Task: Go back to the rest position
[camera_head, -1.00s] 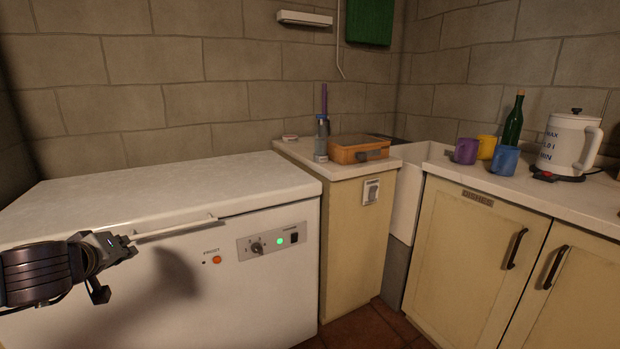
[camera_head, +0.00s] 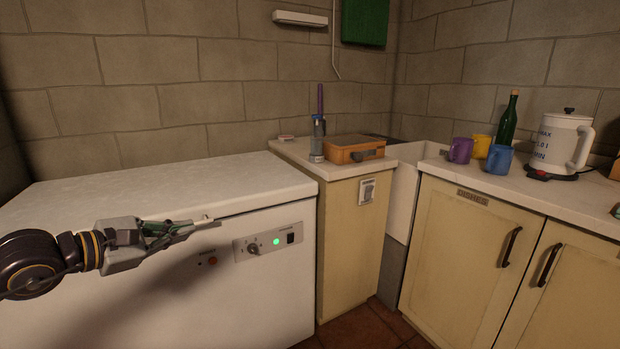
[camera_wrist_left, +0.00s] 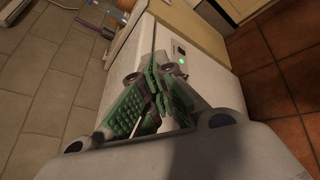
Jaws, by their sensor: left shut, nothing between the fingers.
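My left gripper (camera_head: 188,228) reaches in from the left in the head view, in front of the white chest freezer (camera_head: 150,300). Its fingers point right, near the freezer's lid handle, and hide part of that handle. Whether they touch it I cannot tell. The gripper is shut and empty. In the left wrist view its green-padded fingers (camera_wrist_left: 157,100) are together, with the freezer front and its green light beyond them. My right gripper is not in view.
A cream cabinet (camera_head: 348,240) beside the freezer bears an orange case (camera_head: 352,149) and a bottle-like item (camera_head: 317,140). The right counter (camera_head: 445,171) holds several mugs, a green bottle (camera_head: 508,120) and a white kettle (camera_head: 560,145). The freezer top (camera_head: 150,185) is clear.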

